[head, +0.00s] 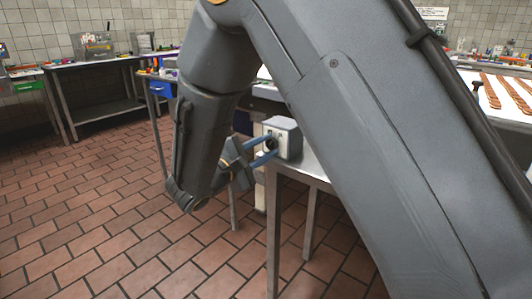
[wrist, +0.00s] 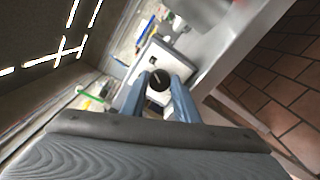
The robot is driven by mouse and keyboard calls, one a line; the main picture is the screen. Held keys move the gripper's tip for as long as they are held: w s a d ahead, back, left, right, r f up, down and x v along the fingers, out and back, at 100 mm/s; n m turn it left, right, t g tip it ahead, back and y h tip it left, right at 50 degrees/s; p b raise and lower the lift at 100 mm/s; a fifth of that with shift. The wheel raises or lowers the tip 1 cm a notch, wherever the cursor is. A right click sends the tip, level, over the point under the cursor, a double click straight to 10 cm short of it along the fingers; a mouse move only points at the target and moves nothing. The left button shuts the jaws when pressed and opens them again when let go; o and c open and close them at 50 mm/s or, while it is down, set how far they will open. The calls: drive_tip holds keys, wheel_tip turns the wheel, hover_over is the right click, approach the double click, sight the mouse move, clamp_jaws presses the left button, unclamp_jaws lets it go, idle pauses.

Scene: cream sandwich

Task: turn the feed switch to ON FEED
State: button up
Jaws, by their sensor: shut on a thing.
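A small light grey switch box (head: 284,137) stands at the near corner of a steel table, left of my big grey arm link in the head view. The box's pale face (wrist: 179,62) fills the middle of the wrist view. A round black knob with a light line on it, the feed switch (wrist: 159,80), sits on that face. My gripper (head: 268,149) reaches the box from the left. In the wrist view its two blue fingers (wrist: 160,88) are shut on the knob, one on each side. The labels around the knob are too small to read.
The steel table (head: 310,172) holding the box has thin legs. My arm hides much of it. A white-topped table with brown strips (head: 492,92) stands at right. A dark workbench (head: 95,105) stands at back left. The tiled floor (head: 90,215) at left is clear.

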drive_tip(key=shift+m+b, duration=0.4)
drive_tip(key=shift+m, duration=0.2)
drive_tip(key=o, duration=1.1)
drive_tip(key=shift+c, duration=0.2)
drive_tip(key=v, duration=0.8)
